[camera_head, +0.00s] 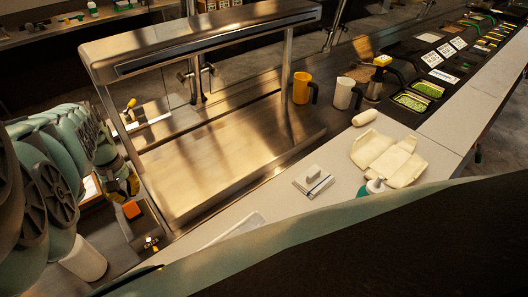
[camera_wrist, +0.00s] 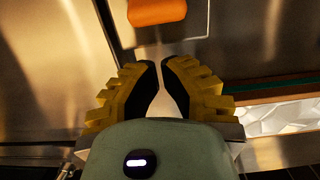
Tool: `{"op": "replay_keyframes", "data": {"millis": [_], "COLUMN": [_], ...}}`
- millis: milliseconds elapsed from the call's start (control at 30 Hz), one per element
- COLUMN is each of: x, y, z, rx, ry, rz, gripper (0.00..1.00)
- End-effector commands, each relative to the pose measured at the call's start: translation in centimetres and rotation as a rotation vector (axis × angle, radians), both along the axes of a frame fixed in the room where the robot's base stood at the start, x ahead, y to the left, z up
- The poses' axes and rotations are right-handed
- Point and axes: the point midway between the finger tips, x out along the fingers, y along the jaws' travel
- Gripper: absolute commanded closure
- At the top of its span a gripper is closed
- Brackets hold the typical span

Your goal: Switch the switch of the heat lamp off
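The heat lamp (camera_head: 200,40) is a long metal hood on posts over a steel counter. An orange block that looks like its switch (camera_head: 131,209) sits low at the left end of the counter. The orange switch (camera_wrist: 157,11) also shows at the top edge of the wrist view, on a metal plate and partly cut off. Its on or off position cannot be told. My gripper (camera_head: 128,186) is just above and behind the switch in the head view. In the wrist view my gripper's (camera_wrist: 160,64) yellow fingers are nearly together, with nothing between them, apart from the switch.
A white cylinder (camera_head: 82,260) stands below my arm. The steel surface under the lamp is clear.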

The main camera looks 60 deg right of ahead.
Motion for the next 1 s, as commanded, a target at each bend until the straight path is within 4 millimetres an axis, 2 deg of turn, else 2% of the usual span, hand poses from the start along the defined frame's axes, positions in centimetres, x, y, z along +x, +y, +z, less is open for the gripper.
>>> {"op": "replay_keyframes", "data": {"millis": [33, 500, 1000], "x": [-0.3, -2.1, -2.7], "y": [-0.1, 0.5, 0.7], "z": [0.6, 1.3, 1.2], "rx": [-0.001, 0.002, 0.001], "ry": [-0.001, 0.004, 0.0], "rz": [-0.004, -0.004, -0.003], "gripper": [1.0, 1.0, 1.0]}}
